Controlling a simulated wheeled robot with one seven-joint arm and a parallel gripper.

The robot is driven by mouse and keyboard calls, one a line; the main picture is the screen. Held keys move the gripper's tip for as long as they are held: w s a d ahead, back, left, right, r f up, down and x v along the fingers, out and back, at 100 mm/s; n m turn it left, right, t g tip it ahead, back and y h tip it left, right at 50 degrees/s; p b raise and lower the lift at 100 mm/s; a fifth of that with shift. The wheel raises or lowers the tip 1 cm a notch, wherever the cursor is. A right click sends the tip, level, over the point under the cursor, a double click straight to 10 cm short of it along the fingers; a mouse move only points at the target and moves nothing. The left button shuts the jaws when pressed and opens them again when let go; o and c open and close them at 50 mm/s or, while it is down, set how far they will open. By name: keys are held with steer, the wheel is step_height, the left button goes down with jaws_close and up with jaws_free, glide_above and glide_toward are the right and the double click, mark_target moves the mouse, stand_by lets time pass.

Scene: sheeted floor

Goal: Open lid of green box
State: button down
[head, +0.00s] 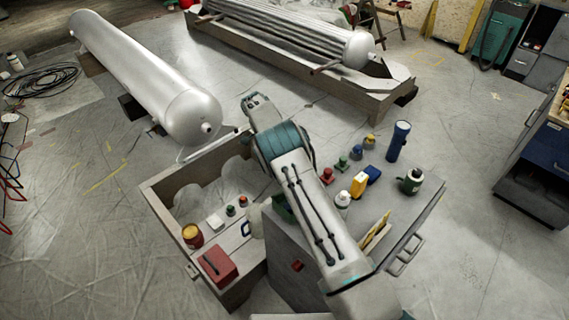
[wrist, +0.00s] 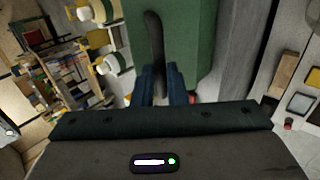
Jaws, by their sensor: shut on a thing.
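The green box (wrist: 202,45) fills the upper middle of the wrist view, with a dark curved handle (wrist: 154,38) running along its face. My gripper (wrist: 161,82) has its blue fingers on either side of the handle's near end and is shut on it. In the head view, my arm covers most of the box. Only a small green patch (head: 283,208) shows beside the arm, probably part of the box. My fingertips are hidden there, and I cannot tell how far the lid is raised.
A grey cabinet (head: 290,268) stands under my arm, its top holding several small bottles, a yellow container (head: 358,185) and a blue cylinder (head: 398,141). An open wooden crate (head: 160,205) with a red box (head: 218,267) is at left.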

steer(key=shift+s+f, duration=0.1)
steer(key=c, duration=1.5)
jaws_free()
steer(key=shift+o, duration=0.2)
steer(key=s+d+r+b, duration=0.3)
steer(key=d+r+b, duration=0.1)
steer(key=d+r, duration=0.7)
steer(key=shift+s, duration=0.35)
steer(key=shift+r, duration=0.1)
